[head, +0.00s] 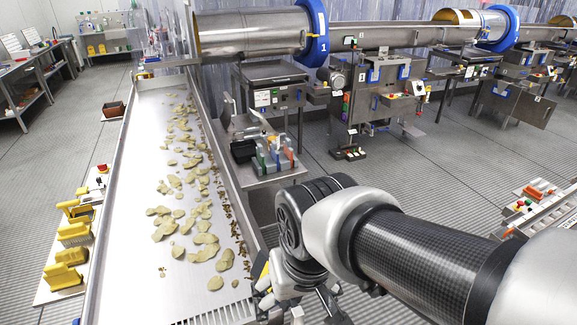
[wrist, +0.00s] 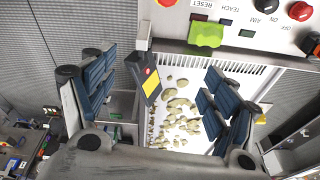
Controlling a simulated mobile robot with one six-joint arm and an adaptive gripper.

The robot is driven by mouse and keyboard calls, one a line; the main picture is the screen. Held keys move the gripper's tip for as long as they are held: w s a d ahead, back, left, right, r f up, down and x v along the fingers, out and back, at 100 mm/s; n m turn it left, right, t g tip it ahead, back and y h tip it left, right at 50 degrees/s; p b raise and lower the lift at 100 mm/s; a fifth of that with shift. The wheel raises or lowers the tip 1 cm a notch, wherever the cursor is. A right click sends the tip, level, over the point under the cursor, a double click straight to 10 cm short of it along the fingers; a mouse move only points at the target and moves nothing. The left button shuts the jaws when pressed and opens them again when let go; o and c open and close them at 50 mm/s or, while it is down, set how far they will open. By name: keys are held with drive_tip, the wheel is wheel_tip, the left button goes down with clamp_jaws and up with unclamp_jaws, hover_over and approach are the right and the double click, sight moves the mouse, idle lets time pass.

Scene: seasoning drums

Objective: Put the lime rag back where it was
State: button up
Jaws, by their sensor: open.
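The lime rag (wrist: 206,33) shows in the wrist view, crumpled at the lower edge of a white control panel (wrist: 262,38), below the RESET label. It lies beyond my fingertips and apart from them. My gripper (wrist: 165,78) is open, with its blue-padded fingers spread wide on the left and right and nothing held between them. In the head view my wrist hangs at the bottom centre, by the right edge of the conveyor. I cannot make out the rag there.
The conveyor (head: 135,180) carries scattered pale chips. The panel has red and black knobs. A dark box with a yellow label (wrist: 155,85) shows between my fingers. Yellow-handled brushes (head: 63,277) stand left of the conveyor. A steel stand with bottles (head: 276,158) is beyond my arm.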

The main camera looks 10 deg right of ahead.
drive_tip(key=s+d+r+m+t, duration=0.1)
drive_tip(key=s+d+r+t, duration=0.1)
drive_tip(key=s+d, duration=0.4)
drive_tip(key=shift+s+d+r+h, duration=0.35)
drive_tip(key=shift+d+r, duration=0.25)
drive_tip(key=shift+d, duration=0.25)
drive_tip(key=shift+f, duration=0.1)
